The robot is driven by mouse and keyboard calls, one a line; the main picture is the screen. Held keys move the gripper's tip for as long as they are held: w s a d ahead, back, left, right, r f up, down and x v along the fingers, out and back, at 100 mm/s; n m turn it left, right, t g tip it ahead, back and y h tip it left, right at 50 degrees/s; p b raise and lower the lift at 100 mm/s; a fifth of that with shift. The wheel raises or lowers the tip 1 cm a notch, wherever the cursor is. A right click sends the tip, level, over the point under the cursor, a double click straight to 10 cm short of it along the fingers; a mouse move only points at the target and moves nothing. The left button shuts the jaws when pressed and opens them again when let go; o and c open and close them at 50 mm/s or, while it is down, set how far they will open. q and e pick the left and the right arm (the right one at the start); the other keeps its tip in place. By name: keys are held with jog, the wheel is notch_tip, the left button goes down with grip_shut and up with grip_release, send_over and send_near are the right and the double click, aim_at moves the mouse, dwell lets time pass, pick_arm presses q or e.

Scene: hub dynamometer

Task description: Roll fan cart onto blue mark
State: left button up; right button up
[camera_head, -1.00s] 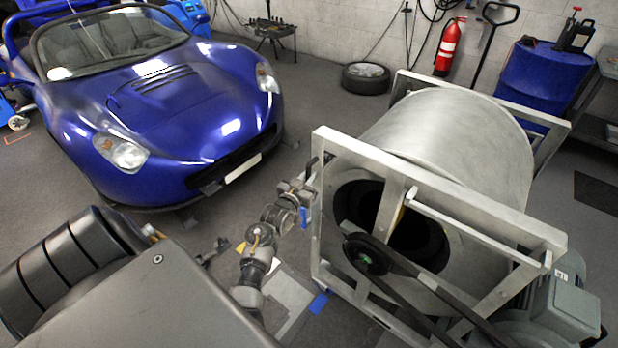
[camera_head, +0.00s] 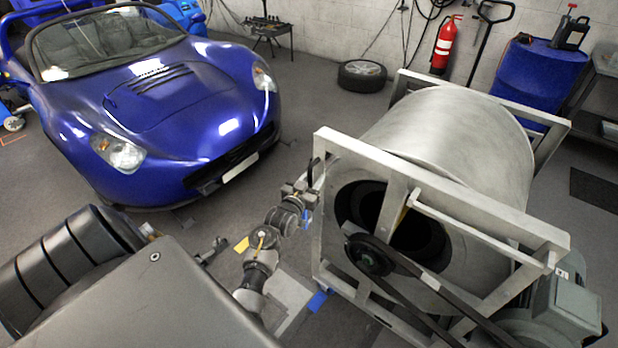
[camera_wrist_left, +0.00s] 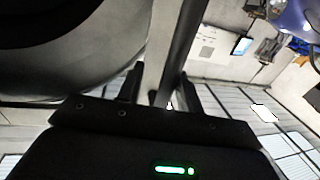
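The fan cart (camera_head: 470,212) is a pale metal frame around a big grey drum with a dark round opening. It stands on the floor in the right half of the head view. A blue mark (camera_head: 318,300) shows on the floor by the cart's lower left corner; a smaller blue patch (camera_head: 305,220) shows beside its left post. My left gripper (camera_head: 312,180) is at the cart's left post, by a dark handle. In the left wrist view a dark bar (camera_wrist_left: 182,45) runs between the fingers (camera_wrist_left: 160,88); firm contact cannot be made out. My right gripper is out of view.
A blue car (camera_head: 180,110) stands left of the cart, with open floor between. Behind the cart are a loose wheel (camera_head: 362,76), a red fire extinguisher (camera_head: 446,45) and a blue drum (camera_head: 540,75). A grey motor (camera_head: 565,305) sits at the cart's right.

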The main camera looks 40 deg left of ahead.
pick_arm(q)
jog(key=shift+s+a, duration=0.1)
jog(key=shift+a, duration=0.35)
jog(key=shift+s+f, duration=0.1)
jog(key=shift+s, duration=0.15)
jog(key=b+v, duration=0.2)
jog(key=v, duration=0.8)
jog(key=shift+d, duration=0.25)
